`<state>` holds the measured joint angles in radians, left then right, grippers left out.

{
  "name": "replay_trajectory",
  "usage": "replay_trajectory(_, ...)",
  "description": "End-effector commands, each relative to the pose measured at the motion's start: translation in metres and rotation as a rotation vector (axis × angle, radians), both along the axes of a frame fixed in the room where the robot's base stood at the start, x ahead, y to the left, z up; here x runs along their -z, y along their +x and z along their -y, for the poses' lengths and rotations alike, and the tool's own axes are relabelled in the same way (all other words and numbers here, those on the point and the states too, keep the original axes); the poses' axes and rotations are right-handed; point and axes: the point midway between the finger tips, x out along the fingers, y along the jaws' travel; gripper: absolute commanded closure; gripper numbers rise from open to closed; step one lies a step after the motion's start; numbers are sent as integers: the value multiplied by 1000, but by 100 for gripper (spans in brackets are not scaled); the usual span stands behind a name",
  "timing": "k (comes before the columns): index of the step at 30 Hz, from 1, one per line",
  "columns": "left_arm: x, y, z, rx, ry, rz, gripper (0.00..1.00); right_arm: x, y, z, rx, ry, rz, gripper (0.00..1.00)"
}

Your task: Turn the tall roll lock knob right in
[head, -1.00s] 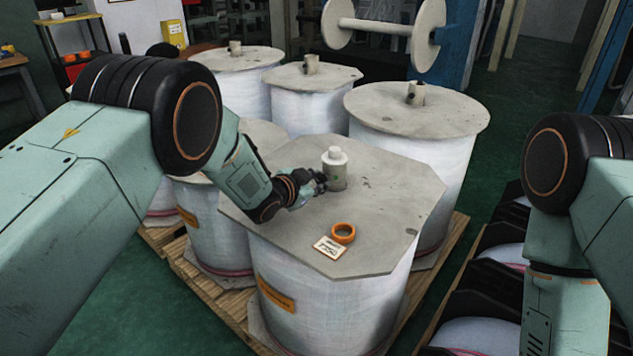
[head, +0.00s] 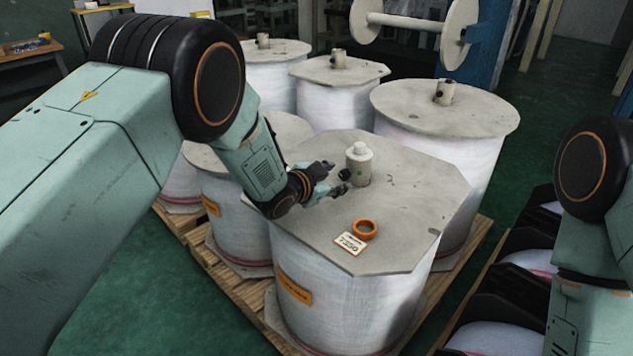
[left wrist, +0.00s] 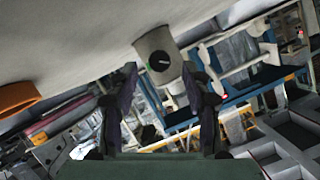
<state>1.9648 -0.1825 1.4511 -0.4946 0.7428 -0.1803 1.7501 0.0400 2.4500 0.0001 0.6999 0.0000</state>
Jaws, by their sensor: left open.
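The tall roll (head: 340,285) stands at the front with an eight-sided grey top plate (head: 395,215). A grey core with a white cap (head: 359,160) rises from its middle. The small black lock knob (head: 344,174) sits on the core's side facing my left gripper. In the left wrist view the knob (left wrist: 159,61) shows a pale pointer line, with a green mark at its left. My left gripper (head: 337,178) is open, its fingers spread towards the knob. In the left wrist view the knob lies ahead between and beyond the fingertips, apparently untouched. My right gripper is out of view.
An orange ring (head: 364,229) and a label card (head: 350,243) lie on the plate's front. Several other wrapped rolls stand close behind and to the left on a wooden pallet (head: 240,290). Black racks (head: 500,300) stand at the right.

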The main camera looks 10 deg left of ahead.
Motion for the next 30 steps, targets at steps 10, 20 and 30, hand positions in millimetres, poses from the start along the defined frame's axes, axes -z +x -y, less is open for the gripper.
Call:
replay_trajectory(10, -20, -41, -23, -3, 0, -1, 52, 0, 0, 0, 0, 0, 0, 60)
replay_trajectory(20, -33, -71, -39, -1, 0, -1, 52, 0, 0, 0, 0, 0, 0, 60)
replay_trajectory(30, -34, -75, -40, 0, 0, 0, 52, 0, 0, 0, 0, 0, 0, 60)
